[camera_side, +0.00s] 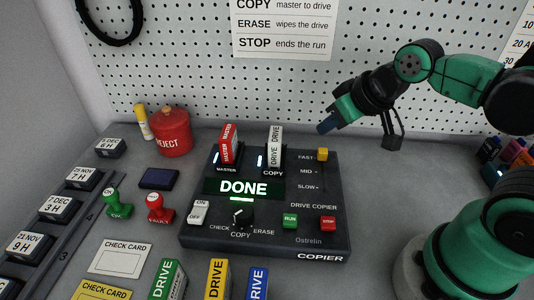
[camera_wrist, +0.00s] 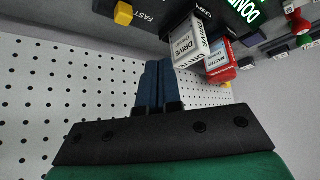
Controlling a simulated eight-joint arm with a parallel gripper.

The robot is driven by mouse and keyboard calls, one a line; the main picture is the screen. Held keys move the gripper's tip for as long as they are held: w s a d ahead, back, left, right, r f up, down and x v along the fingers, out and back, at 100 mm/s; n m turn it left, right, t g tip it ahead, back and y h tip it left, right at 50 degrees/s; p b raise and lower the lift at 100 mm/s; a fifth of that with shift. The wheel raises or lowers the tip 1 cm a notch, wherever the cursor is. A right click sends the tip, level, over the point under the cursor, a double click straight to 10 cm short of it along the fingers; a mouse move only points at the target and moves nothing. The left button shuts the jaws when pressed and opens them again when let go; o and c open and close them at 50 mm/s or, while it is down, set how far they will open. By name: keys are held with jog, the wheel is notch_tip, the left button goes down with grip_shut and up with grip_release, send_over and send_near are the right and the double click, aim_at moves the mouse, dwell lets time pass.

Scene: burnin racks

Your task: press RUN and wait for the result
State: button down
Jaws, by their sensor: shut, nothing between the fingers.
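The drive copier (camera_side: 318,236) stands on the bench with its display (camera_side: 243,188) lit and reading DONE. The green RUN button (camera_side: 290,221) is on its front right, beside the red STOP button (camera_side: 327,223). A red MASTER drive (camera_side: 228,142) and a white drive (camera_side: 275,147) stand upright in the two slots. The mode knob (camera_side: 241,216) sits below the display, near COPY. My gripper (camera_side: 328,127) is shut and empty, above and behind the copier's back right corner, apart from RUN. In the wrist view its blue fingers (camera_wrist: 155,85) are together, near the white drive (camera_wrist: 187,45).
A yellow speed slider (camera_side: 322,154) is at FAST. The ON/OFF switch (camera_side: 198,211) is at front left. A red REJECT jar (camera_side: 171,133), green stamp (camera_side: 117,204) and red stamp (camera_side: 158,208) stand left. Coloured drives (camera_side: 217,279) stand in front.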

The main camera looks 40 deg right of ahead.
notch_tip(320, 180, up, 6)
jog(key=n+g, duration=0.7)
jog(key=n, duration=0.2)
send_over(289, 218)
jog(key=shift+s+f, duration=0.1)
jog(key=shift+f, duration=0.1)
notch_tip(289, 218, down, 14)
jog(key=shift+f, duration=0.95)
